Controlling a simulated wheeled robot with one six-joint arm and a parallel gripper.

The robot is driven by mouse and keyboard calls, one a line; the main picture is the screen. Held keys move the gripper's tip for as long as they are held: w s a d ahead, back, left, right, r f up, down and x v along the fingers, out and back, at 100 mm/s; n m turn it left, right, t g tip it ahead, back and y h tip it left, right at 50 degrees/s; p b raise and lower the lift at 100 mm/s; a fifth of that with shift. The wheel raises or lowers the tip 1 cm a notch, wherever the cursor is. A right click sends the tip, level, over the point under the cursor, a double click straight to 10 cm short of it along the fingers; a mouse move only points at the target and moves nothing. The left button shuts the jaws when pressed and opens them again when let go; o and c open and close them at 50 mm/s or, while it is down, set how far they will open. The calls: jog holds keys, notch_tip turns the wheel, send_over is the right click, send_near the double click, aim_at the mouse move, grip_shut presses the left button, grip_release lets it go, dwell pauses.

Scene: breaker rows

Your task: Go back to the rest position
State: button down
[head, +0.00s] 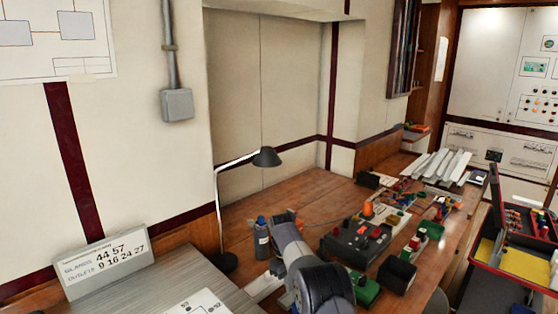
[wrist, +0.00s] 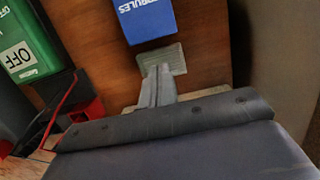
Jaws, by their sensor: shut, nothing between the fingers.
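My gripper (wrist: 164,62) shows in the wrist view, its pale grey fingers together and nothing held between them. It is over the brown wooden bench top (wrist: 105,50), just below a blue container (wrist: 147,20) with partly cut-off white lettering. I cannot tell whether the fingertips touch the bench. In the head view my arm (head: 300,262) reaches over the bench from the bottom centre. The gripper itself is hidden there behind the arm.
A green block marked OFF (wrist: 28,50) and red and black parts (wrist: 72,105) lie left of my gripper. A bottle (head: 261,238) and a black desk lamp (head: 267,157) stand left of my arm. A dark control box (head: 358,240) and several small parts crowd the right.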

jog(key=shift+w+a+p, duration=0.9)
jog(key=shift+w+a, duration=0.05)
jog(key=shift+a, duration=0.1)
jog(key=shift+s+d+b, duration=0.85)
jog(key=shift+d+b, duration=0.05)
jog(key=shift+b, duration=0.1)
jog(key=shift+s+d+p, duration=0.85)
jog(key=shift+s+d, duration=2.5)
jog(key=shift+w+d, duration=0.15)
jog(key=shift+s+f, duration=0.25)
jog(key=shift+f, duration=0.3)
jog(key=shift+b, duration=0.3)
